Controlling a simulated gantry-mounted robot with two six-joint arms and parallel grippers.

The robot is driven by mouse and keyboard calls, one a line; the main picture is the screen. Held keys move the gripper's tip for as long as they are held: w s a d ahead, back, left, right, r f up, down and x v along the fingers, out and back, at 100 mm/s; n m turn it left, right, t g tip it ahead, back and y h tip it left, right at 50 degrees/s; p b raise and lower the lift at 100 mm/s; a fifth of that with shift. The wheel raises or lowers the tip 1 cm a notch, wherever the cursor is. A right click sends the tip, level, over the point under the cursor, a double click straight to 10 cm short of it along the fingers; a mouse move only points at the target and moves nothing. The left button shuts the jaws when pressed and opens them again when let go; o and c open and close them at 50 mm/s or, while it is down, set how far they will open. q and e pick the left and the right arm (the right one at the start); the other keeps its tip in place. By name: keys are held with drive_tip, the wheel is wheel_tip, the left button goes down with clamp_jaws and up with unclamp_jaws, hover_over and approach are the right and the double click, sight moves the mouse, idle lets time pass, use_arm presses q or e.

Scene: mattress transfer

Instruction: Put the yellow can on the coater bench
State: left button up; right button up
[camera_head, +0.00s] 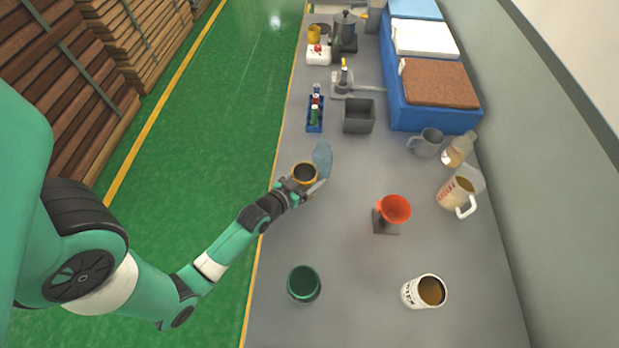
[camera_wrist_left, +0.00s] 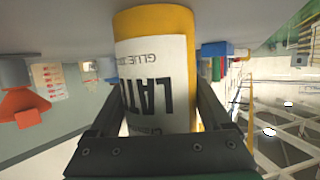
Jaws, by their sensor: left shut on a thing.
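The yellow can (camera_head: 304,172) shows its open dark top and yellow rim at the left edge of the grey bench in the head view. Which bench is the coater bench cannot be told. My right gripper is not in view.
A clear bluish piece (camera_head: 322,160) stands close beside the can. A red funnel (camera_head: 393,210), green jar (camera_head: 304,284), white mug (camera_head: 424,291), cream jug (camera_head: 456,195), grey box (camera_head: 359,115) and blue bottle rack (camera_head: 314,125) stand on the bench. The bench's near middle is clear.

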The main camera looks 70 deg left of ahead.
use_arm(q)
drive_tip(key=shift+r, duration=0.1)
drive_tip(key=o, duration=1.4)
drive_tip(key=shift+c, duration=0.2)
drive_tip(key=shift+s+d+r, duration=0.15)
drive_tip(key=shift+s+d, duration=0.05)
drive_tip(key=shift+s, duration=0.1)
drive_tip(key=p+v, duration=0.2)
drive_tip(key=v, duration=0.9)
drive_tip(key=shift+d, duration=0.1)
